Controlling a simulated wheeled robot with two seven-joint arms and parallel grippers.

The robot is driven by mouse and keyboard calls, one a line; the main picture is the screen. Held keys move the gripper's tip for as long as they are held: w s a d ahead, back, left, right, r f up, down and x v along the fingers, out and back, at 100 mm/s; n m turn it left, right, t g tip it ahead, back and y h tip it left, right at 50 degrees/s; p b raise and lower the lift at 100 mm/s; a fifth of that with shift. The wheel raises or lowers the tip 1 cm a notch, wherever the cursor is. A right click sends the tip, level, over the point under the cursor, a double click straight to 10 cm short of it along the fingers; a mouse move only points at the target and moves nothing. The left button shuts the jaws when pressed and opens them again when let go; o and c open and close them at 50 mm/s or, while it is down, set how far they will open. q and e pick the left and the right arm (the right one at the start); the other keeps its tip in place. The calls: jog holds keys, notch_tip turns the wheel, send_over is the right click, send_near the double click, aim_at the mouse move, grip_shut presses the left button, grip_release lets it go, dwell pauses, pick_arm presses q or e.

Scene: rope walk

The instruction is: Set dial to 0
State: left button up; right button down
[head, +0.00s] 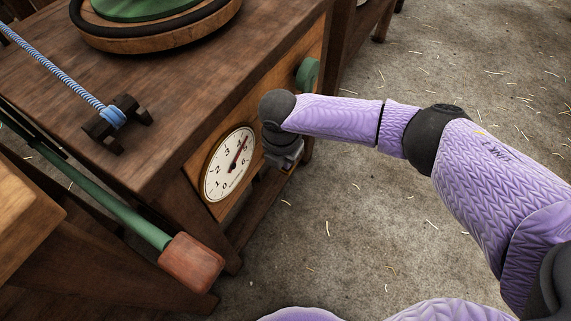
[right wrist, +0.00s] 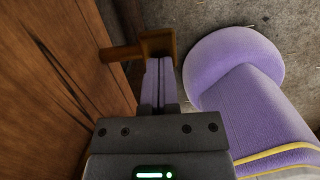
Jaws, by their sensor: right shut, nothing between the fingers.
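The dial (head: 229,164) is a round white face with black numerals on the front panel of a wooden cabinet. Its red needle points to the upper right, towards the high numerals; the exact reading is too small to tell. My right gripper (head: 287,166) is just right of the dial, close to the panel, partly hidden by its own wrist. In the right wrist view its fingers (right wrist: 160,85) are shut and empty. Their tips are close to a brown wooden piece (right wrist: 157,43) that stands out from the panel; I cannot tell whether they touch. My left gripper is out of view.
A green knob (head: 308,73) sits higher on the panel. The cabinet top (head: 190,85) carries a round green-topped disc (head: 150,12) and a dark bracket (head: 116,122) with blue-white rope. A green bar with a red-brown block (head: 191,264) juts out at front.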

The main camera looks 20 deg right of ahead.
dwell(0.3)
jog(key=shift+f+b, duration=0.65)
jog(key=shift+f, duration=0.65)
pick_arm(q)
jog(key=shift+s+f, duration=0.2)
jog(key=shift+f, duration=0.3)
pick_arm(e)
jog(key=shift+r, duration=0.1)
pick_arm(q)
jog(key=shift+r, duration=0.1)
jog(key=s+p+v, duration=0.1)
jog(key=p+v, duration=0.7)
jog(key=p, duration=0.2)
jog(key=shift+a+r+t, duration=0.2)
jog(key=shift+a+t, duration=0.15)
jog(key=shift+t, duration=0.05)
pick_arm(e)
jog(key=s+a+r, duration=0.2)
jog(key=a+r, duration=0.1)
jog(key=r, duration=0.8)
jog(key=shift+s, duration=0.2)
